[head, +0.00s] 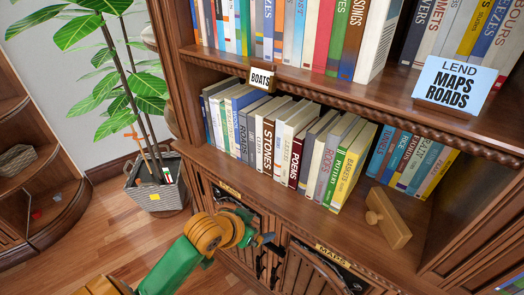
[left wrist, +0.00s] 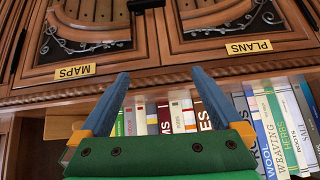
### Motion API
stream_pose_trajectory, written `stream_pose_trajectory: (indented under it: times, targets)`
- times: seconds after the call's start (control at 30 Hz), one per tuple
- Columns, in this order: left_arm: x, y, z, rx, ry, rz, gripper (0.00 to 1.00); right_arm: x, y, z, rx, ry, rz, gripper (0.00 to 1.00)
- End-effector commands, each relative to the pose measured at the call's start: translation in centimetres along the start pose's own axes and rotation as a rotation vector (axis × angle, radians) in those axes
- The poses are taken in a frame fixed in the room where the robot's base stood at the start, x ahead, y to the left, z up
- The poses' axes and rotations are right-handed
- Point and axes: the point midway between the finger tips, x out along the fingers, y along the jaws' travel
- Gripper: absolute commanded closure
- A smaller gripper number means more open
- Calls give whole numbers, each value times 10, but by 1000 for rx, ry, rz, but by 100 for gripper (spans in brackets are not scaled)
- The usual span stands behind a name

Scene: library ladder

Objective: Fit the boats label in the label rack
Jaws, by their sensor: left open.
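The boats label (head: 261,78) is a small white card with black letters. It is at the front edge of the upper shelf in the head view, slightly tilted, against a small brown wooden piece that may be the label rack; I cannot tell how far it is seated. My left gripper (head: 264,240) is low in front of the cabinet doors, well below the label. In the left wrist view its two blue fingers (left wrist: 158,100) are spread apart with nothing between them. The label does not show in the left wrist view.
A row of books (head: 268,145) fills the lower shelf, with a wooden block (head: 387,218) lying on its right. A blue "LEND MAPS ROADS" sign (head: 453,85) stands on the upper shelf. Cabinet doors carry brass plates, including MAPS (left wrist: 75,71) and PLANS (left wrist: 249,46). A potted plant (head: 157,190) stands left.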

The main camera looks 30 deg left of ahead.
Motion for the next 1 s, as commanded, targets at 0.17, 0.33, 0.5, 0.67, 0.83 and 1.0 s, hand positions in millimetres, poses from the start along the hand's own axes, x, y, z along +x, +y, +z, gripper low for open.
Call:
stream_pose_trajectory:
  times: [0.17, 0.33, 0.5, 0.67, 0.83, 1.0]
  targets:
    - [-90, -60, -163, -23, 444, -27, 0, 1, 0, 0, 0, 0, 0, 47]
    - [-198, -85, -248, -47, 765, 1, 0, 1, 0, 0, 0, 0, 1, 47]
    - [-234, -89, -271, -55, 860, 23, 0, -5, 1, 0, 0, 0, 1, 47]
    - [-221, -88, -294, -57, 858, 26, 0, -26, 1, -2, 0, 0, 2, 47]
    - [-199, -88, -318, -56, 858, 25, 0, -44, 2, -4, 0, 0, 2, 47]
    - [-190, -88, -321, -51, 858, 22, 0, -44, 2, -4, 0, 0, 2, 47]
